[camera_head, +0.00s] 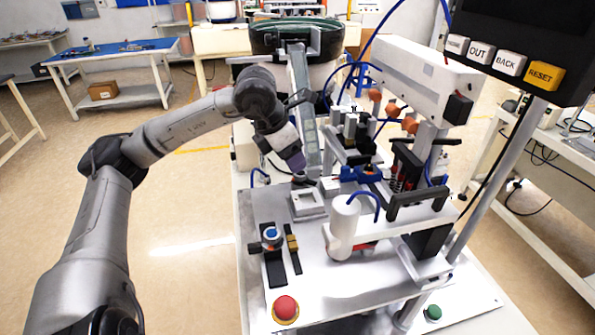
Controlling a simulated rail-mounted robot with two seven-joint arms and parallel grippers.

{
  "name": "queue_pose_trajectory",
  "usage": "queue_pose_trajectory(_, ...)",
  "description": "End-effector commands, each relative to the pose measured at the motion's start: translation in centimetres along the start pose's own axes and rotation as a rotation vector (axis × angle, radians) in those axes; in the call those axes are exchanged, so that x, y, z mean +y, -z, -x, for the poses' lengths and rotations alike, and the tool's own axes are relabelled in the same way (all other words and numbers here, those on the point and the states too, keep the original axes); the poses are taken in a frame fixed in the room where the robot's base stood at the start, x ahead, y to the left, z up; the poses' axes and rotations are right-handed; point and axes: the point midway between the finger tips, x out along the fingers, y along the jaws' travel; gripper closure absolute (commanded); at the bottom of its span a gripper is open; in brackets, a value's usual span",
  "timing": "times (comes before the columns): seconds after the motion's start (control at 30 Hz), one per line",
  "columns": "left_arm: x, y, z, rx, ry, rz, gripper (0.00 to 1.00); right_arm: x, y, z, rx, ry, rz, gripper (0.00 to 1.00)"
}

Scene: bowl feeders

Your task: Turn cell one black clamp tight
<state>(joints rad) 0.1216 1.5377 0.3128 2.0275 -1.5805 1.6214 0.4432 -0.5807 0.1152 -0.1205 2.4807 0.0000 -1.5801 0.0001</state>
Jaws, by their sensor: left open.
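My left arm comes in from the left and reaches over the machine cell. Its gripper (302,178) points down just above the back of the metal plate, behind a square pale block (308,203). The gripper is open, and its fingers are small and partly dark here. I cannot tell for sure which part is the black clamp. A black handle-like bar (420,199) stands on the right of the cell, apart from my gripper. A black fixture with a blue knob (271,238) sits at the left front of the plate. My right gripper is out of view.
A white cylinder (343,228) stands mid-plate. A red button (285,308) and a green button (433,312) are at the front. A button panel (510,62) hangs at upper right on a pole. A sloped feeder track (304,105) runs behind my gripper.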

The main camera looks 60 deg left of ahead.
Motion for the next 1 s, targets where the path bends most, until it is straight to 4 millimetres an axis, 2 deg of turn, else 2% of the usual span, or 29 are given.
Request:
queue_pose_trajectory(0.1, 0.0, 0.1, -2.0, 0.005, -0.001, 0.000, 0.41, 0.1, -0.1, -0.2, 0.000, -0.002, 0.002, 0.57)
queue_pose_trajectory(0.33, 0.0, 0.1, -4.4, 0.004, 0.000, 0.000, 0.41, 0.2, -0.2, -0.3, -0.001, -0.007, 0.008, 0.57)
queue_pose_trajectory(0.8, 0.0, 0.0, -5.2, 0.000, 0.000, 0.000, 0.41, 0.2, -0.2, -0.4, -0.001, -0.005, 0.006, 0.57)
queue_pose_trajectory(1.0, 0.0, 0.0, -5.2, 0.000, 0.001, 0.000, 0.58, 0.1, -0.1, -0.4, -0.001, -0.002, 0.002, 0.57)
